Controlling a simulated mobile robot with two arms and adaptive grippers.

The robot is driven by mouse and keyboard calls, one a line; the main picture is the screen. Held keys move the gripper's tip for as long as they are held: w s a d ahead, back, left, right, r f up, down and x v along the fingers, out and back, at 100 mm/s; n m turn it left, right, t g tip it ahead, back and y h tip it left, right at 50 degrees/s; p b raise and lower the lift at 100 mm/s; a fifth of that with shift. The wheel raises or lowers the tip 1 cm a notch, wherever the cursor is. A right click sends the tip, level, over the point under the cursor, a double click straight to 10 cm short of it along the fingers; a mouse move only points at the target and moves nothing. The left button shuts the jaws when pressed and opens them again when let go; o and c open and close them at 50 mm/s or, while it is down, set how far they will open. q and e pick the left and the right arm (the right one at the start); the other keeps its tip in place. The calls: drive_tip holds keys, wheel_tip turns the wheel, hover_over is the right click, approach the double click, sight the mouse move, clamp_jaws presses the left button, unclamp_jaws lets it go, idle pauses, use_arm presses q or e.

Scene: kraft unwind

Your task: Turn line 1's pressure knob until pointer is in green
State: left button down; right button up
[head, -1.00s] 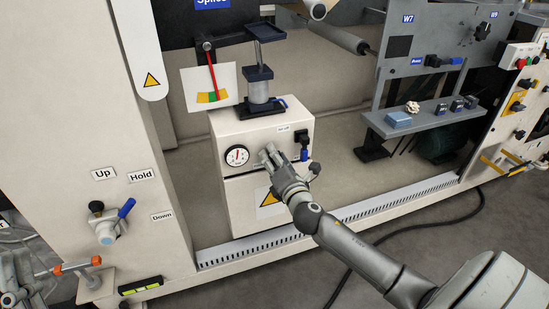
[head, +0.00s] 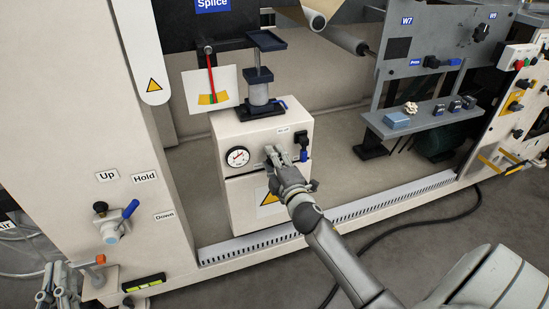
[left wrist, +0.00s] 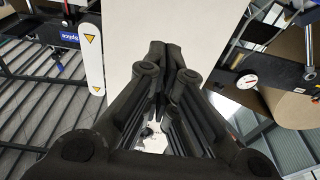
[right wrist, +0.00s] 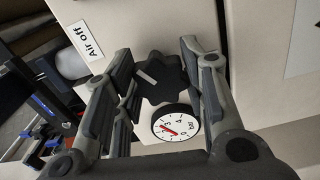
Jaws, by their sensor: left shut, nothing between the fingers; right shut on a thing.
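The black pressure knob (right wrist: 165,78) with a pale mark sits on the cream box (head: 225,130), between the fingers of my right gripper (head: 272,155), which is shut on it. In the head view the gripper hides the knob. Beside it is a round dial (head: 238,156) with a red needle, also seen in the right wrist view (right wrist: 175,122). Above the box, a red pointer (head: 211,75) hangs in front of a card (head: 228,82) with a yellow band and green middle; its tip appears on the green. My left gripper (head: 55,283) is shut and empty at lower left.
A blue-handled valve (head: 128,209) with Up, Hold and Down labels is on the left panel. A black stand (head: 260,108) rises from the box. A shelf (head: 425,118) with small items is at right. A cable (head: 400,228) lies on the floor.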

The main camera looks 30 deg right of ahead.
use_arm(q)
drive_tip(key=shift+f+g, duration=0.4)
drive_tip(key=shift+f, duration=0.25)
use_arm(e)
drive_tip(key=shift+m, duration=0.4)
drive_tip(key=o, duration=1)
drive_tip(key=v, duration=1.2)
drive_tip(key=shift+d+f, duration=0.1)
